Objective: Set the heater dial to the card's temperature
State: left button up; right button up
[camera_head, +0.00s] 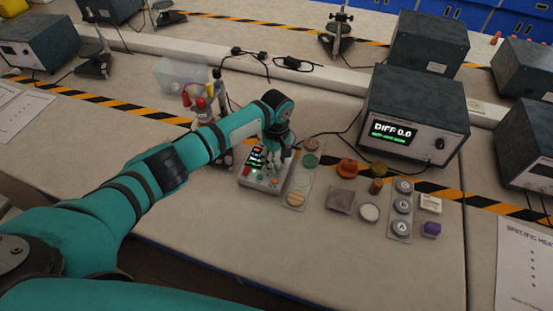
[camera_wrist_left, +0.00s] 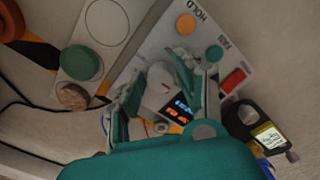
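The heater control box (camera_head: 262,180) sits on the bench at the middle of the head view, with a small lit display and colored buttons. In the left wrist view, its pale grey dial (camera_wrist_left: 159,82) stands between the fingers of my left gripper (camera_wrist_left: 160,88). The lit digits (camera_wrist_left: 182,108) beside the dial are too small to read. My left gripper (camera_head: 277,152) points down over the box, its fingers apart on either side of the dial; firm contact does not show. I cannot make out a card with a readable temperature. My right gripper is not in view.
A dark instrument (camera_head: 415,112) reading DIFF 0.0 stands behind and right. Colored discs and blocks, including a green disc (camera_head: 310,160) and a purple block (camera_head: 431,229), lie right of the box. The front bench is clear.

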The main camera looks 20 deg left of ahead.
pick_arm(q)
grip_shut()
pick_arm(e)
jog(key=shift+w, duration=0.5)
